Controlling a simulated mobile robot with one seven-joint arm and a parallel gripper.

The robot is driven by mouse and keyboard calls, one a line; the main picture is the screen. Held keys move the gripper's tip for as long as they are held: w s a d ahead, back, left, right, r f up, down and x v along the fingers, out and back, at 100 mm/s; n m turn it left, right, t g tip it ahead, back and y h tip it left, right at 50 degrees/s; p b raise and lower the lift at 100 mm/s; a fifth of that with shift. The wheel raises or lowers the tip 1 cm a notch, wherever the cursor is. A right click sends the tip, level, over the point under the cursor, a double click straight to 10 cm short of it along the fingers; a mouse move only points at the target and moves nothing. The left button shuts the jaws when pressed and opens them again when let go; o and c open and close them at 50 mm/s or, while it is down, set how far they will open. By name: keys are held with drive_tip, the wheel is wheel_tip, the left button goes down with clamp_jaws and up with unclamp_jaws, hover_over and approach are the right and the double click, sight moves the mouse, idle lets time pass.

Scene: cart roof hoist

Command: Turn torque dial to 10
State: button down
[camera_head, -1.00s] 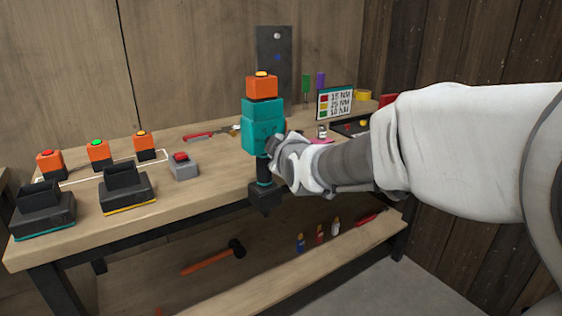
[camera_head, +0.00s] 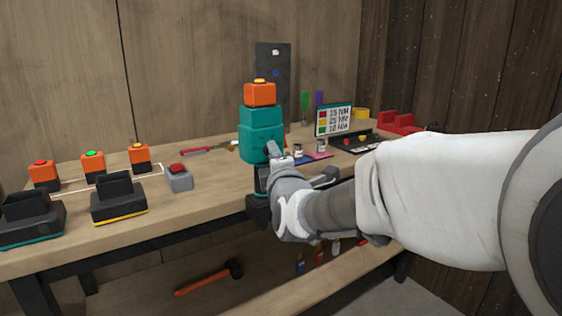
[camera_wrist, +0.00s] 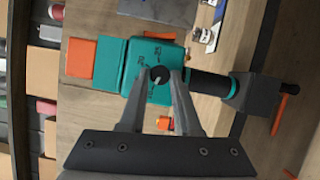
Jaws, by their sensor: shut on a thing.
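The power tool (camera_head: 260,135) stands upright, with a teal body, an orange battery block on top (camera_head: 260,95) and a black handle below. In the wrist view it lies sideways (camera_wrist: 137,80). Its small round black dial (camera_wrist: 160,73), with a pale pointer mark, is on the teal face. My gripper (camera_wrist: 161,79) is shut on the dial, a finger on each side. In the head view my gripper (camera_head: 272,151) touches the tool's right side and hides the dial.
A small sign (camera_head: 334,119) lists 15, 25 and 10 NM beside coloured squares. Two black chargers (camera_head: 118,197), several orange batteries (camera_head: 93,165) and a grey box with a red button (camera_head: 178,179) stand on the bench to the left. A hammer (camera_head: 210,280) lies on the lower shelf.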

drive_tip(key=shift+n, duration=0.4)
drive_tip(key=c, duration=0.6)
unclamp_jaws()
